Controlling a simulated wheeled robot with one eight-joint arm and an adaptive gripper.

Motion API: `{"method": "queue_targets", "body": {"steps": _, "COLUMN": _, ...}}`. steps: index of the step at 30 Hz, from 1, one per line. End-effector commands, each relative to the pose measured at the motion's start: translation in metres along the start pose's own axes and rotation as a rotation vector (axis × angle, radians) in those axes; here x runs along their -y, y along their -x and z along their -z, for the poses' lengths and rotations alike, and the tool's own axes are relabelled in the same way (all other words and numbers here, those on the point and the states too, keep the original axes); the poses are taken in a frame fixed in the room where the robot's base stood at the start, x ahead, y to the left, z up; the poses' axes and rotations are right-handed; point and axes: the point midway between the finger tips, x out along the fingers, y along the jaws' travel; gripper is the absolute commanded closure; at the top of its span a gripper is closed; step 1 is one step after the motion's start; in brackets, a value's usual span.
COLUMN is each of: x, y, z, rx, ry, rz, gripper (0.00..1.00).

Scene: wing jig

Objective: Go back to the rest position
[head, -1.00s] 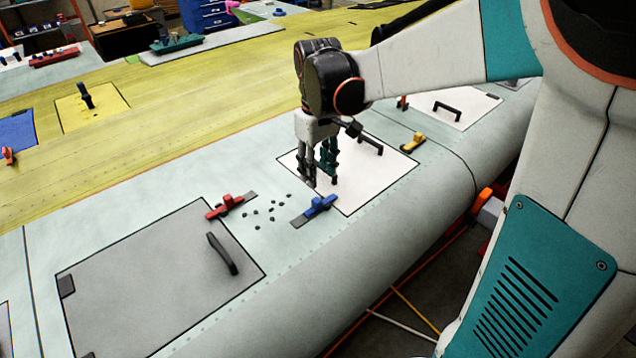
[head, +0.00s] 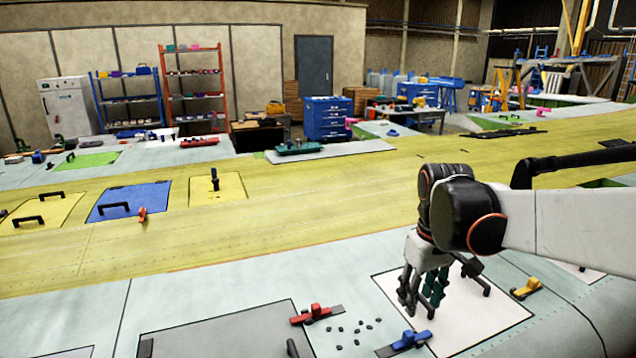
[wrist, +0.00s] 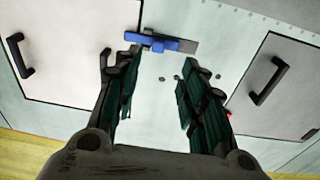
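My gripper (head: 424,296) is open and empty. In the head view it points down over the white panel (head: 490,326) on the wing, near the panel's left side. The wrist view also shows my gripper (wrist: 155,95) with its two fingers apart and nothing between them. The blue clamp (head: 408,342) lies at the panel's near left edge, and it shows beyond the fingertips in the wrist view (wrist: 165,44). The exact height of the fingers above the panel is hard to tell.
A red clamp (head: 316,314), a grey panel (head: 222,336) and several small dark pieces (head: 352,331) lie left of the gripper. A yellow clamp (head: 526,288) is to the right. The yellow wing surface (head: 330,225) behind is largely clear. A blue cabinet (head: 328,118) stands farther back.

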Motion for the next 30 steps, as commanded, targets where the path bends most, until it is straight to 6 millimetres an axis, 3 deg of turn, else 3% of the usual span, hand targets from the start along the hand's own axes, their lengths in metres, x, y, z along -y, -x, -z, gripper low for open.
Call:
{"method": "queue_targets", "body": {"steps": 11, "x": 0.037, "y": -0.02, "z": -0.068, "rx": -0.245, "ry": -0.125, "rz": -0.059, "gripper": 0.62}}
{"method": "queue_targets", "body": {"steps": 18, "x": 0.058, "y": -0.046, "z": -0.107, "rx": -0.407, "ry": -0.205, "rz": -0.073, "gripper": 0.62}}
{"method": "queue_targets", "body": {"steps": 24, "x": 0.068, "y": -0.066, "z": -0.127, "rx": -0.509, "ry": -0.254, "rz": -0.073, "gripper": 0.62}}
{"method": "queue_targets", "body": {"steps": 30, "x": 0.071, "y": -0.072, "z": -0.134, "rx": -0.547, "ry": -0.272, "rz": -0.07, "gripper": 0.62}}
